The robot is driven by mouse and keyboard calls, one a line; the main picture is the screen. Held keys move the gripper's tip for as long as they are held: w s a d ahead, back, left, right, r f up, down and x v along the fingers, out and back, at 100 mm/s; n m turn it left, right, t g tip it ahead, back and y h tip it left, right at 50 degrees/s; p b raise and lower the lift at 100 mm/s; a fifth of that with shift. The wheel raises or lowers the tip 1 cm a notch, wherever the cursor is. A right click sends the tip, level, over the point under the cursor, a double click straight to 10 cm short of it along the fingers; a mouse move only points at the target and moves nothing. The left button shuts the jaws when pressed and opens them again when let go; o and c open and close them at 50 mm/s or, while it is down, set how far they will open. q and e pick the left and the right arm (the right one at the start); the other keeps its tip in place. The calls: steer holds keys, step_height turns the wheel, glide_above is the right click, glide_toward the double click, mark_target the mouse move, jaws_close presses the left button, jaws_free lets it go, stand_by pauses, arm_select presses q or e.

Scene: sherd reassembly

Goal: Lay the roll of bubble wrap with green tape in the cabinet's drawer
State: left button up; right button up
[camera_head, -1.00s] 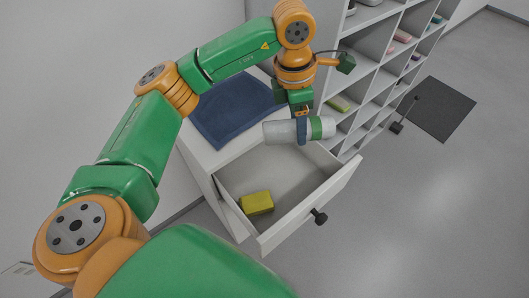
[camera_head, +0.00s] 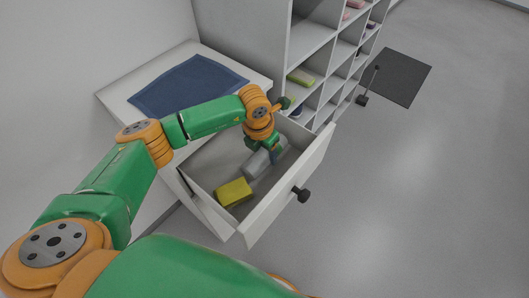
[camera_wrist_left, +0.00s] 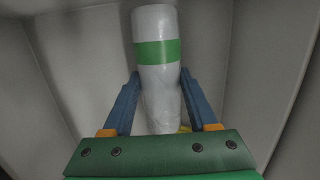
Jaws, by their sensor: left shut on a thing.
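The roll of bubble wrap (camera_head: 257,164) is a pale grey cylinder inside the cabinet's open drawer (camera_head: 316,163). In the left wrist view the roll (camera_wrist_left: 158,90) shows its green tape band and lies between the two blue fingers. My left gripper (camera_head: 273,157) reaches down into the drawer and is shut on the roll. In the left wrist view the gripper (camera_wrist_left: 159,88) has a finger on each side of it. Whether the roll touches the drawer floor I cannot tell. My right gripper is not in view.
A yellow block (camera_head: 234,193) lies in the drawer beside the roll's near end. A folded blue cloth (camera_head: 188,84) lies on the cabinet top. A cubby shelf (camera_head: 318,68) with small items stands behind. A dark mat (camera_head: 394,76) lies on the open floor.

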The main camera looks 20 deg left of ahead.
mark_target(260, 155)
arm_select(q)
steer(key=shift+f, duration=0.2)
steer(key=shift+f, duration=0.15)
steer(key=o, duration=1.3)
steer(key=shift+o, duration=0.2)
steer(key=shift+r, duration=0.45)
step_height(260, 155, up, 11)
steer(key=s+p, duration=0.1)
steer(key=shift+s+a+r, duration=0.2)
steer(key=shift+s+a, duration=0.1)
steer(key=shift+r, duration=0.1)
